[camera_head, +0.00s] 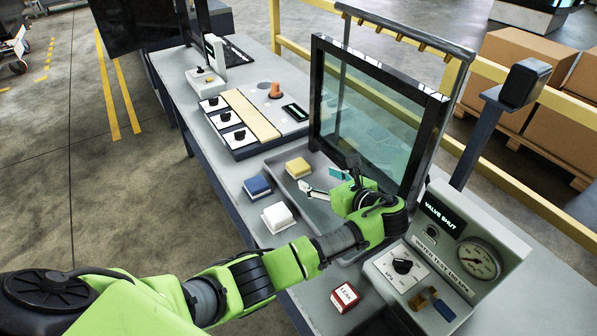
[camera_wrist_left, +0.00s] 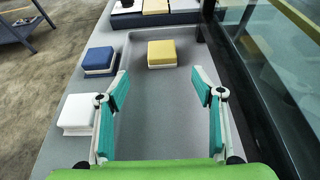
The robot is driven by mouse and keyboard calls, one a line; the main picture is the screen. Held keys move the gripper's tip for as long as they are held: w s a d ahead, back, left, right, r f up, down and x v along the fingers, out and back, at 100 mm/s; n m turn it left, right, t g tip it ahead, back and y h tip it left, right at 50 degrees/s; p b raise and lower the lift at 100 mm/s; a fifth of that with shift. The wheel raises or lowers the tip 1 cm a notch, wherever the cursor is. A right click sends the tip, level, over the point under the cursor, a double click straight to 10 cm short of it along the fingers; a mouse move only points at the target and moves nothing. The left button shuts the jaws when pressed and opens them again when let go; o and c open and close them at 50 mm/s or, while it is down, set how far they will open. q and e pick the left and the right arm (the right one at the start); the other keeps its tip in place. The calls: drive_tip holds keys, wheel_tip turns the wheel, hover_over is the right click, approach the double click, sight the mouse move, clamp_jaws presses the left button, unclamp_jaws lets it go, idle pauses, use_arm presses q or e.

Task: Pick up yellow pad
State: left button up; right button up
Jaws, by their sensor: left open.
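The yellow pad (camera_head: 298,166) sits on a white base in the grey tray (camera_head: 345,245), near the tray's far left end. In the left wrist view the yellow pad (camera_wrist_left: 162,52) stands beyond my fingertips, roughly centred between them. My left gripper (camera_head: 325,184) is over the tray, to the right of the pad and apart from it. In the left wrist view my left gripper (camera_wrist_left: 161,88) has its teal-padded fingers spread wide with nothing between them. My right gripper is not in view.
A blue pad (camera_head: 257,186) and a white pad (camera_head: 277,216) stand on the table left of the tray. A framed glass panel (camera_head: 375,120) rises along the tray's far side. A gauge box (camera_head: 470,262) and a LEAK block (camera_head: 345,297) are at the right.

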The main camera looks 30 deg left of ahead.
sight(300, 166)
use_arm(q)
drive_tip(key=x, duration=0.5)
drive_tip(key=shift+a, duration=0.15)
drive_tip(key=shift+x, duration=0.8)
drive_tip(key=x, duration=0.4)
drive_tip(key=shift+w+a, duration=0.15)
drive_tip(key=shift+w, duration=0.3)
drive_tip(key=shift+r, duration=0.1)
drive_tip(key=c, duration=1.1)
drive_tip(key=shift+c, duration=0.6)
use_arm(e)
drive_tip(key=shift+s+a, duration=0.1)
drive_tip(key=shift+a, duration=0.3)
